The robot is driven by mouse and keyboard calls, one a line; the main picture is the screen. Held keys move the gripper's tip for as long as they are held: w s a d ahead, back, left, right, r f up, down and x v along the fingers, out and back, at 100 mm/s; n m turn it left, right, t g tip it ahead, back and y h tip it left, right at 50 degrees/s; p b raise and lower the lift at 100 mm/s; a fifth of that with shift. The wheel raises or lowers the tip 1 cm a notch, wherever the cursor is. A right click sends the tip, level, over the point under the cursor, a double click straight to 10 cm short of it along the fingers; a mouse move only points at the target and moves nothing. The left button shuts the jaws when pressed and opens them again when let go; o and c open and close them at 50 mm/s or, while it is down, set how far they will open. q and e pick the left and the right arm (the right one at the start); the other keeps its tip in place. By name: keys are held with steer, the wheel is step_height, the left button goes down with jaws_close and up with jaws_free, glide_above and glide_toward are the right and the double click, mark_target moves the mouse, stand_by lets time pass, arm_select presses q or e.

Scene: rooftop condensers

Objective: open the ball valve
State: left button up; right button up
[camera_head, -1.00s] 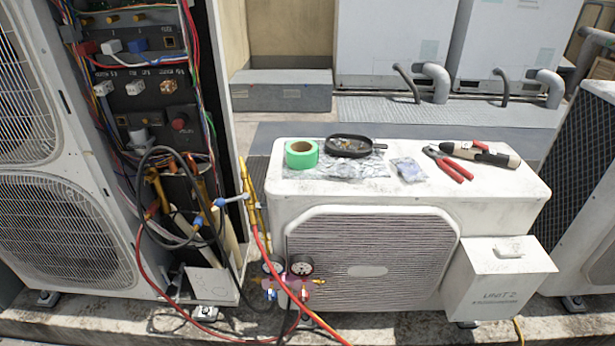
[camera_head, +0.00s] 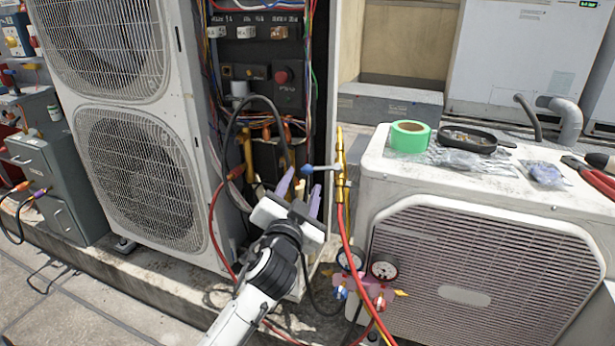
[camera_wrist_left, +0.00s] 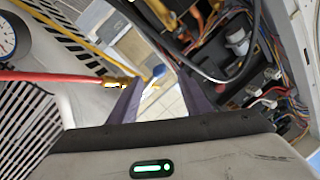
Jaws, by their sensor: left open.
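The ball valve (camera_head: 340,168) is on an upright brass pipe between the open cabinet and the small white unit. Its lever (camera_head: 322,168) sticks out to the left, across the pipe, and ends in a blue tip (camera_head: 307,170). My left gripper (camera_head: 300,188) is open, with its purple fingers pointing up just below and left of the lever. In the left wrist view the blue tip (camera_wrist_left: 158,71) shows in the gap between the fingers (camera_wrist_left: 160,80). Whether the fingers touch the lever I cannot tell. My right gripper is not in view.
A red hose (camera_head: 347,232) hangs from the brass pipe, close to the gripper. Gauges (camera_head: 384,268) stand below right. The open cabinet with wires (camera_head: 262,75) and a black hose (camera_head: 232,130) are behind the gripper. A white unit (camera_head: 365,200) stands right.

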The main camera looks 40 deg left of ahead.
mark_target(306, 174)
arm_select(q)
steer(key=b+x, duration=0.1)
steer(key=x, duration=0.6)
steer(key=shift+w, duration=0.15)
jaws_close()
